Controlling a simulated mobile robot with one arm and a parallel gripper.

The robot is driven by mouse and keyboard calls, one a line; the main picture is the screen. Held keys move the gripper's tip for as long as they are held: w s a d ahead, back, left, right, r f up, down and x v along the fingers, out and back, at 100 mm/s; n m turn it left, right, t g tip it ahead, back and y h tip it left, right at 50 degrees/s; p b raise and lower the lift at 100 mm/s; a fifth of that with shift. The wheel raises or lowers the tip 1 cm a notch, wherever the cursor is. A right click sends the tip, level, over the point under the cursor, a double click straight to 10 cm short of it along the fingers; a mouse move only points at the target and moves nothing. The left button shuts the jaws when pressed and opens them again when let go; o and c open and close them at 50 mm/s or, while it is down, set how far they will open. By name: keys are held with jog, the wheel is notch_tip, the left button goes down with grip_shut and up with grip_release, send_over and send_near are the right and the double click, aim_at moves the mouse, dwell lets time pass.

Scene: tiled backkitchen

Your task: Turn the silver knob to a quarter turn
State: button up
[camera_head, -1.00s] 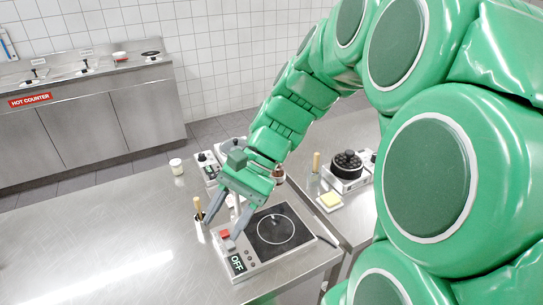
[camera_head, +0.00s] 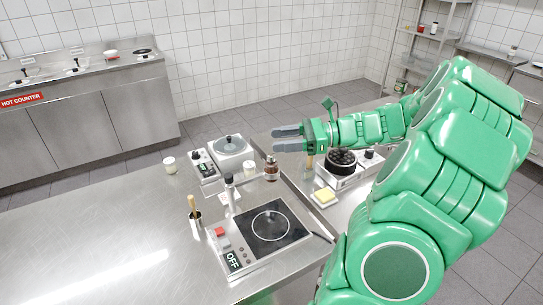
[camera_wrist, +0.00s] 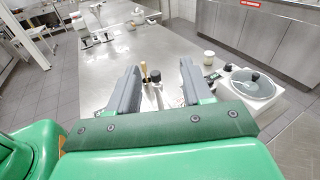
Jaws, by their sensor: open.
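I cannot make out for sure which control is the silver knob. The black-topped cooker (camera_head: 268,232) on the near steel table has a red button (camera_head: 220,232), small round controls (camera_head: 238,246) and a sign reading OFF (camera_head: 233,262). The white burner unit (camera_head: 345,178) at the right carries a dark knob (camera_head: 370,154). My gripper (camera_head: 275,139) is open and empty. It appears raised above the tables, with its fingers pointing left in the head view. Its two spread fingers also show in the wrist view (camera_wrist: 160,78).
A lidded pot appliance (camera_head: 231,150) stands behind the cooker. The left of the near table (camera_head: 100,240) is clear.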

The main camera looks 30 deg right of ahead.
jog(key=d+m+t, duration=0.2)
jog(key=d, duration=0.3)
send_near(272, 154)
jog(key=x, duration=0.2)
jog(key=shift+f+x, duration=0.15)
jog(key=shift+x, duration=1.9)
jog(key=shift+f+x, duration=0.1)
jog(key=shift+x, duration=1.95)
jog(key=shift+s, duration=0.1)
jog(key=c, duration=0.9)
